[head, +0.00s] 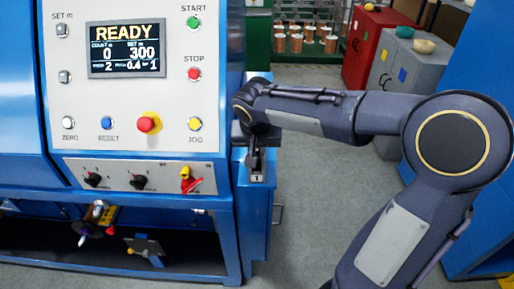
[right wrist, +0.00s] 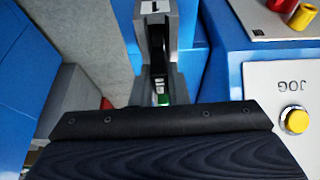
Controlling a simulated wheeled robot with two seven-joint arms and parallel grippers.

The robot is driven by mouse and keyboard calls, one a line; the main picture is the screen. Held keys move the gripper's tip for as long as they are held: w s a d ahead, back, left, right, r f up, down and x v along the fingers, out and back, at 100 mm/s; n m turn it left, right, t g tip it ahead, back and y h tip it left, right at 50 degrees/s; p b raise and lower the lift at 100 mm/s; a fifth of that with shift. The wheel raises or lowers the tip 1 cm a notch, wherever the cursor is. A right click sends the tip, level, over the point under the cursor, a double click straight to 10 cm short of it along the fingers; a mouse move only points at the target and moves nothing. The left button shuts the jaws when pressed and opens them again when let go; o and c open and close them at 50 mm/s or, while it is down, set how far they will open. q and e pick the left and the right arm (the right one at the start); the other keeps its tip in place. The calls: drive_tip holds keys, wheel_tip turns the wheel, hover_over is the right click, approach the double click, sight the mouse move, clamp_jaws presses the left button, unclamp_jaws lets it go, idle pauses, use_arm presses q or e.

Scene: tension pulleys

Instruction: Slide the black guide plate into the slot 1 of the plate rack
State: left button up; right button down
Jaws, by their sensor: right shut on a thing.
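My right gripper (head: 254,150) reaches in from the right at the side of the blue machine. It is shut, and a dark piece, taken as the black guide plate (head: 256,162), shows only as a narrow strip below it. The grey end of the plate rack with the label 1 (head: 257,178) is just under that strip. In the right wrist view the label 1 (right wrist: 154,7) is at the top, beyond the dark gripper fingers (right wrist: 156,60). The plate is mostly hidden there, and I cannot tell how deep it sits in slot 1. My left gripper is out of view.
The control panel (head: 140,140) with buttons and knobs stands close left of the gripper. Loose tools (head: 145,247) lie on the shelf below it. Red and grey cabinets (head: 405,72) stand behind at the right. The grey floor (head: 310,220) right of the rack is clear.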

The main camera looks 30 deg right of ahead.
drive_tip(key=shift+f, duration=0.2)
drive_tip(key=shift+f+b, duration=0.25)
drive_tip(key=shift+b, duration=0.25)
drive_tip(key=c, duration=1.3)
unclamp_jaws()
drive_tip(key=shift+c, duration=0.2)
drive_tip(key=shift+r, duration=0.1)
drive_tip(key=v, duration=0.7)
drive_tip(key=shift+r, duration=0.35)
drive_tip(key=shift+s+a, duration=0.1)
drive_tip(key=shift+s, duration=0.1)
